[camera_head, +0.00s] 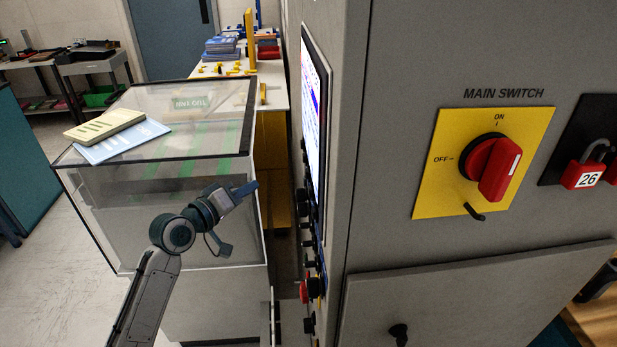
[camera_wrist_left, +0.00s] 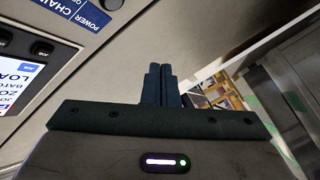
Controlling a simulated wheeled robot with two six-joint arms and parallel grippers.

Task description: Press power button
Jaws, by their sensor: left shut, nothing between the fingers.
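My left gripper (camera_head: 247,187) is in front of the side panel of the grey cabinet, apart from it, with its fingers pointing right toward the panel. In the left wrist view its two dark fingers (camera_wrist_left: 161,85) are together and empty. A blue label reading POWER (camera_wrist_left: 92,12) is on the panel at the top left of that view. A dark round button (camera_wrist_left: 111,4) sits beside the label, cut by the picture's top edge. In the head view the panel's column of buttons (camera_head: 307,240) shows edge-on, so I cannot tell which is the power button. My right gripper is not in view.
A lit screen (camera_head: 315,130) is above the buttons, and a red button (camera_head: 304,291) sticks out lower down. A clear-walled box (camera_head: 190,235) with booklets on top stands behind and beside my left arm. The red main switch (camera_head: 490,168) is on the cabinet's front.

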